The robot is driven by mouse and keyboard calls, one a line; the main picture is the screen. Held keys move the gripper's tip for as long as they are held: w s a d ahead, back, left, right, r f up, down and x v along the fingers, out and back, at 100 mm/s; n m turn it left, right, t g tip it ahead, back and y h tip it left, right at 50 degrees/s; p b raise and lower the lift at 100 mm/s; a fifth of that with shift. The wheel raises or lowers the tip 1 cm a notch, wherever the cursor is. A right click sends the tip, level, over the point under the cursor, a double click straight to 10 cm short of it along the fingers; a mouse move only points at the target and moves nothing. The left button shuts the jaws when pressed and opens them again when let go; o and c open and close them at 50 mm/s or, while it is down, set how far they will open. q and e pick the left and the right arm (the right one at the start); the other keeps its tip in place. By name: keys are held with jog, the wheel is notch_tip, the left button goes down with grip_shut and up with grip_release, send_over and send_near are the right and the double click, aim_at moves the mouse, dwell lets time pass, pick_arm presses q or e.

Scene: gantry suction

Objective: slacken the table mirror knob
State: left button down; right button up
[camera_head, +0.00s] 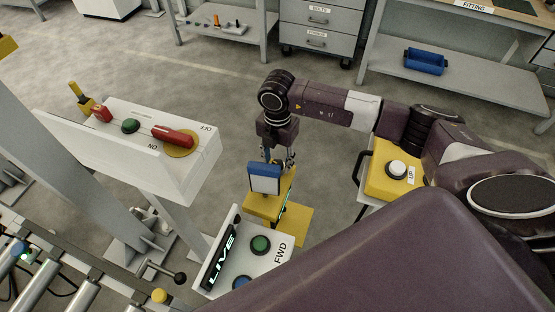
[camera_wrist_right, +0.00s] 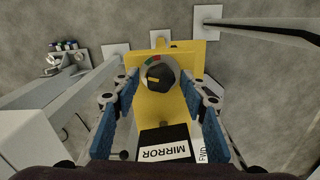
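The mirror knob (camera_wrist_right: 160,79) is dark with a yellow pointer mark, and a ring with red and green parts surrounds it. It sits on a yellow housing (camera_wrist_right: 153,106) with a black and white MIRROR label (camera_wrist_right: 165,149). My right gripper (camera_wrist_right: 160,84) is open, with one blue-padded finger on each side of the knob. Gaps show between the pads and the knob. In the head view my right gripper (camera_head: 279,164) points down over the yellow housing (camera_head: 262,207), and the knob is hidden there. My left gripper is not in view.
Left of the gripper stands a white panel (camera_head: 130,162) with a red handle and ON/OFF marks. A LIVE/FWD console (camera_head: 270,262) is close in front. A yellow UP button box (camera_head: 385,184) stands to the right. A roller conveyor (camera_head: 70,262) is at lower left.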

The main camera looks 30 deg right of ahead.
jog(key=shift+r, duration=0.1)
notch_tip(320, 180, up, 12)
jog(key=shift+f, duration=0.1)
dwell(0.5)
